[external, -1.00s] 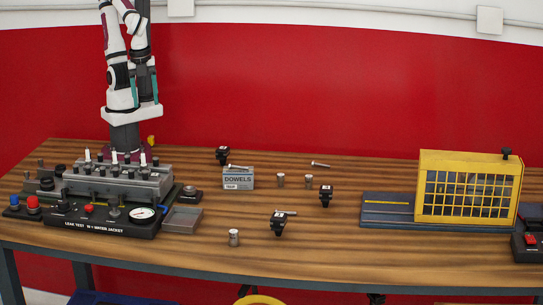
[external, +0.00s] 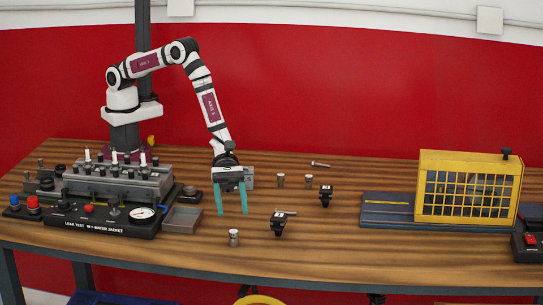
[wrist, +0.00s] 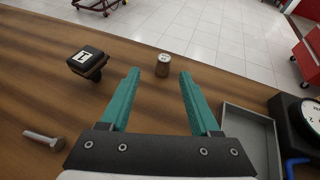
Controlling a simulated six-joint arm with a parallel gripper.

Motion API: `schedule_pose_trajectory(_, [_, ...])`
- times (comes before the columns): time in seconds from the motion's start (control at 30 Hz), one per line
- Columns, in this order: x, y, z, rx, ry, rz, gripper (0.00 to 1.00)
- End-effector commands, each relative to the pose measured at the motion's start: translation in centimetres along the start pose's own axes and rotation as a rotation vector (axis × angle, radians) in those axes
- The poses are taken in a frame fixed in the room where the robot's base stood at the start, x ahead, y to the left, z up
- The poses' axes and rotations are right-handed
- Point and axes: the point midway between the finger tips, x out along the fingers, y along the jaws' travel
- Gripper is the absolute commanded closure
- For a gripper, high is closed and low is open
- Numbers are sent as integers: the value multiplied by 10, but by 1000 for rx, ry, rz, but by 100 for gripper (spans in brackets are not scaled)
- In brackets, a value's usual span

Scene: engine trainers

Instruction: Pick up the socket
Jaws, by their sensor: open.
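A black labelled part (external: 278,222) and a bolt (wrist: 44,139) lie right of my gripper. A grey tray (external: 182,220) and the leak test rig (external: 110,216) are left. A yellow caged fixture (external: 468,187) stands far right.

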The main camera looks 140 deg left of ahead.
Motion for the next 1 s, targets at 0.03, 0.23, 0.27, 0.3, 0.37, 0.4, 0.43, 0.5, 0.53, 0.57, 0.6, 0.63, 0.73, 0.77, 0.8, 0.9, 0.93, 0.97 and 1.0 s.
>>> schedule_pose_trajectory(0.03, [9,0,0,1,0,-1,37])
schedule_pose_trajectory(0.23, [38,-5,-2,3,0,-4,37])
schedule_pose_trajectory(0.27, [45,-6,-2,3,1,-4,37])
schedule_pose_trajectory(0.3, [53,-8,-2,3,0,-4,37])
schedule_pose_trajectory(0.37, [63,-7,-2,3,0,-2,37])
schedule_pose_trajectory(0.4, [69,-7,-2,4,-1,-3,37])
schedule_pose_trajectory(0.43, [71,-8,-2,3,1,-3,37])
schedule_pose_trajectory(0.5, [74,-7,-2,3,0,-2,37])
schedule_pose_trajectory(0.53, [74,-7,-2,3,1,-2,37])
schedule_pose_trajectory(0.57, [74,-7,-2,3,1,-2,37])
schedule_pose_trajectory(0.6, [74,-7,-2,3,1,-2,37])
schedule_pose_trajectory(0.63, [74,-7,-2,3,1,-2,37])
schedule_pose_trajectory(0.73, [74,-7,-2,3,1,-2,50])
schedule_pose_trajectory(0.77, [73,-7,-2,3,1,-2,55])
schedule_pose_trajectory(0.8, [73,-7,-2,3,1,-2,62])
schedule_pose_trajectory(0.9, [73,-7,-2,3,1,-2,80])
schedule_pose_trajectory(0.93, [73,-7,-2,3,1,-2,86])
schedule_pose_trajectory(0.97, [73,-7,-2,3,1,-2,91])
schedule_pose_trajectory(1.0, [73,-7,-2,3,1,-2,98])
